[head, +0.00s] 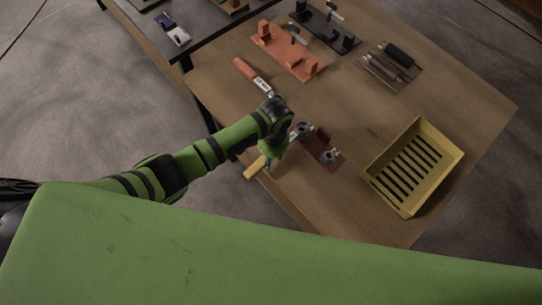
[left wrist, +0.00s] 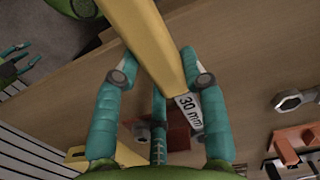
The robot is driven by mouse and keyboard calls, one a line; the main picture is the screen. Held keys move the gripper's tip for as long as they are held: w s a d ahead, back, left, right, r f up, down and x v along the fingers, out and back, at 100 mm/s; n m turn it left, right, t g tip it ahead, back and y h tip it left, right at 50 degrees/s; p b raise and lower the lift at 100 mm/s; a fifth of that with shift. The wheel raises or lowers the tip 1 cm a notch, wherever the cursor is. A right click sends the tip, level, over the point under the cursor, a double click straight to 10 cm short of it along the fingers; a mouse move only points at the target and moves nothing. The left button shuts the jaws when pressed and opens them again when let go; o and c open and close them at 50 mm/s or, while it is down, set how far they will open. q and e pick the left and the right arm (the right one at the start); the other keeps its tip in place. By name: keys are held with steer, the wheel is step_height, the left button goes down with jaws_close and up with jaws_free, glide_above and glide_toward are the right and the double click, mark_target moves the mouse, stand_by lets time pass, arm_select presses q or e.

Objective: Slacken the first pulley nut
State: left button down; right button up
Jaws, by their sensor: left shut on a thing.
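My left gripper (head: 270,162) is shut on the yellow handle (head: 254,168) of a wrench. The wrench's metal head (head: 300,129) seems to lie over or beside a dark red fixture (head: 319,143); contact cannot be told. A metal nut-like part (head: 331,155) sits on that fixture. A teal and green gripper (left wrist: 12,60), likely my right one, shows at the left wrist view's edge. No pulley can be clearly made out.
A yellow slotted tray (head: 457,152) stands at the right of the wooden bench. An orange-handled wrench (head: 243,68), an orange fixture (head: 275,47), a black fixture (head: 345,42) and a board with dark cylinders (head: 390,67) lie farther back. The bench between fixture and tray is clear.

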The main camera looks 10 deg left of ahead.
arm_select(q)
steer(key=shift+r, duration=2)
